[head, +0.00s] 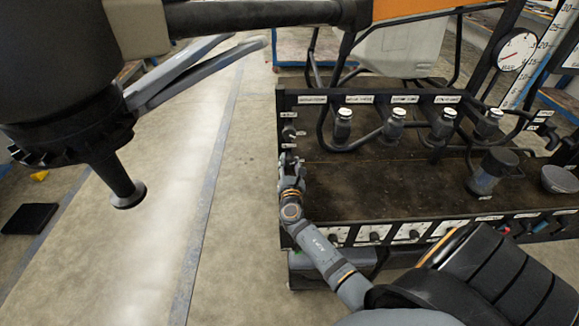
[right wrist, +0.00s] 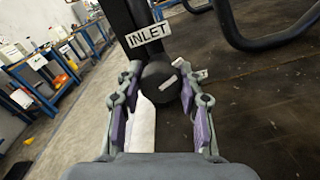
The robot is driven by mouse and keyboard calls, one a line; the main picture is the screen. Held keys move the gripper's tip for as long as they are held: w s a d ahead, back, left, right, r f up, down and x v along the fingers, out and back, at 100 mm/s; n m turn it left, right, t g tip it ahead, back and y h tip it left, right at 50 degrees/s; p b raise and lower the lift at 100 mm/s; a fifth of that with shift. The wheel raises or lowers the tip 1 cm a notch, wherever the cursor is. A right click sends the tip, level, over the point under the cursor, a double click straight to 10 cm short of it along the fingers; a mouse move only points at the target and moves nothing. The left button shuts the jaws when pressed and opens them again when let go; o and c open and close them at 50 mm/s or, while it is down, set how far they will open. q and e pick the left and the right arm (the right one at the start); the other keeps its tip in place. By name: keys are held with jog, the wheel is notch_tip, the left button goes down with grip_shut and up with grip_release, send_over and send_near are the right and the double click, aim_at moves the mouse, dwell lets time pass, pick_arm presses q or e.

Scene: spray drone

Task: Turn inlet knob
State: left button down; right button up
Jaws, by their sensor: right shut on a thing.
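The inlet knob (right wrist: 160,82) is a dark round knob with a pale mark on its face, just below the white INLET label (right wrist: 148,35) in the right wrist view. My right gripper (right wrist: 160,92) has its purple-padded fingers on either side of the knob and is shut on it. In the head view my right gripper (head: 290,165) is at the left end of the dark workbench (head: 345,185), where it mostly hides the knob. My left gripper is not in view.
A pressure gauge (head: 516,50) is behind. A large dark drone part (head: 75,100) fills the upper left.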

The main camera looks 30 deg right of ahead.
jog(key=shift+f+m+b, duration=0.2)
jog(key=shift+m+b, duration=0.15)
jog(key=shift+m, duration=0.15)
jog(key=m+b, duration=0.5)
jog(key=m, duration=0.2)
jog(key=shift+m+b, duration=0.7)
jog(key=shift+m, duration=0.3)
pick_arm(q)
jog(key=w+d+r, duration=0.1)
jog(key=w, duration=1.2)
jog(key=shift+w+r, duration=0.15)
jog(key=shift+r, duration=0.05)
pick_arm(e)
jog(key=shift+m, duration=0.4)
jog(key=o, duration=1.2)
jog(key=shift+r, duration=0.1)
jog(key=shift+s, duration=0.1)
